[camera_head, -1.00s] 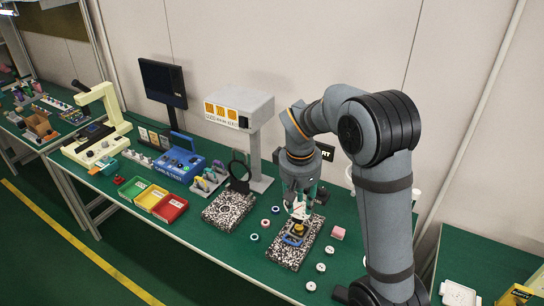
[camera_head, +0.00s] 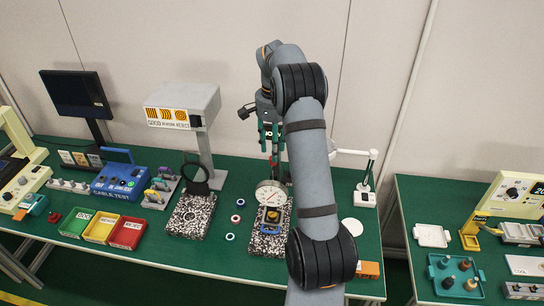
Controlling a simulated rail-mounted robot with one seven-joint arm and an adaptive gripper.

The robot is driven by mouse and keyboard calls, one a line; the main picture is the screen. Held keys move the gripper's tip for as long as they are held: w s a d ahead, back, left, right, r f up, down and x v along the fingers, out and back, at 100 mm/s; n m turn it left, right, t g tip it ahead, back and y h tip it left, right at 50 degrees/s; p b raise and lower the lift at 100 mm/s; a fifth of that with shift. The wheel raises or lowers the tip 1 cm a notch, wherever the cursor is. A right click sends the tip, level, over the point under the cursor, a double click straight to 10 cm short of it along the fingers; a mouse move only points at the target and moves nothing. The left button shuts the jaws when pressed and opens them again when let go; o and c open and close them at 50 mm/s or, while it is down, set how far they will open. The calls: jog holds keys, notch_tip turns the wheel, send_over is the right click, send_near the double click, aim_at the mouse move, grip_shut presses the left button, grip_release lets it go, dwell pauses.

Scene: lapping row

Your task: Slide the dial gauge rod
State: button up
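A dial gauge (camera_head: 270,194) with a round white face stands over a speckled granite plate (camera_head: 268,246) in the middle of the table. A thin upright rod (camera_head: 274,163) shows just above the dial. A blue piece with a yellow-orange top (camera_head: 271,215) sits on the plate below the dial. My gripper (camera_head: 271,148) points down above the dial, with its green fingers at the upper part of the rod. At this size I cannot tell whether the fingers touch the rod or are closed on it. My arm hides the right side of the plate.
A second granite plate (camera_head: 190,216) with a round black-framed magnifier (camera_head: 196,172) stands to the left. Small rings (camera_head: 235,218) lie between the plates. Green, yellow and red bins (camera_head: 127,232) are further left. A white lamp (camera_head: 366,180) stands to the right, behind my arm.

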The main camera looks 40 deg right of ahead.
jog(key=shift+a+f, duration=0.1)
jog(key=shift+f, duration=1.65)
jog(key=shift+c, duration=0.5)
grip_shut()
